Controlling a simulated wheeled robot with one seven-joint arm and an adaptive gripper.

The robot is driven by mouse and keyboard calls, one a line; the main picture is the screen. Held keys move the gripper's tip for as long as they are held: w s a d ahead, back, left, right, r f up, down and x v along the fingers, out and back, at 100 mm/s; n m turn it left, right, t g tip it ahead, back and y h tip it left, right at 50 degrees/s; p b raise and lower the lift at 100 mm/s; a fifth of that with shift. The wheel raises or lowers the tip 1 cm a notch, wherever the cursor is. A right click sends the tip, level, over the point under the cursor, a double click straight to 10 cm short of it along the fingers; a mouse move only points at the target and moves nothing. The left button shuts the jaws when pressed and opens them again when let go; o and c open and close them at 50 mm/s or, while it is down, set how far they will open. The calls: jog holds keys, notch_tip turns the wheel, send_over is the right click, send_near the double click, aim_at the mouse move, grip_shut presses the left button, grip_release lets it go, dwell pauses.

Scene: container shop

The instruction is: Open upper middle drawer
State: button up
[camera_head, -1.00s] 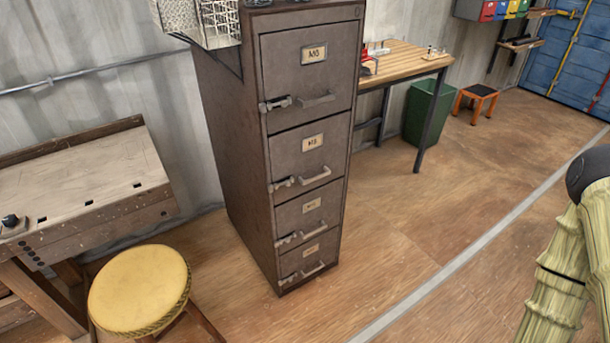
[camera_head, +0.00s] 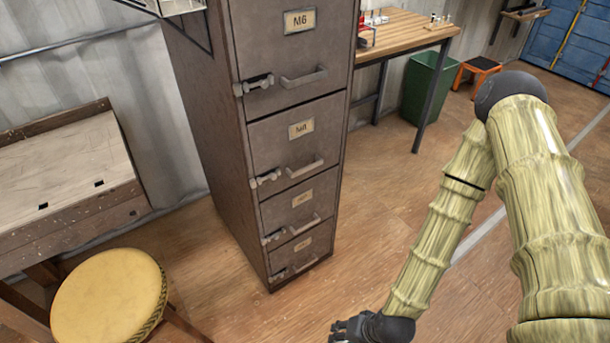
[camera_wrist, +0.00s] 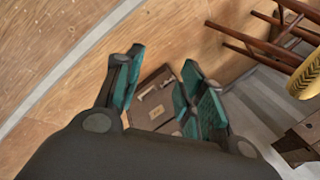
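A tall grey-brown filing cabinet (camera_head: 207,135) stands against the wall with its drawers in one column, all closed. The upper middle drawer (camera_head: 270,148), second from the top, has a small label plate, a bar handle (camera_head: 305,167) and a latch (camera_head: 266,178) at its left. My gripper (camera_head: 340,332) is low at the bottom edge of the head view, right of the cabinet and apart from it. In the wrist view my gripper (camera_wrist: 160,82) has its teal-padded fingers spread and empty. The cabinet front (camera_wrist: 152,100) shows between them, partly hidden.
A yellow round stool (camera_head: 108,297) and a wooden workbench (camera_head: 70,165) stand left of the cabinet. A wooden table (camera_head: 405,32) with a green bin (camera_head: 425,90) is behind it at right. The floor (camera_head: 340,250) before the cabinet is clear.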

jog(key=w+a+m+t+y+b, duration=0.2)
jog(key=w+a+b, duration=0.1)
jog(key=w+a, duration=0.35)
jog(key=m+t+y+b, duration=0.4)
jog(key=m+t+b, duration=0.2)
jog(key=t+b, duration=0.4)
send_near(308, 169)
jog(key=x, duration=1)
jog(key=shift+w, duration=0.15)
grip_shut()
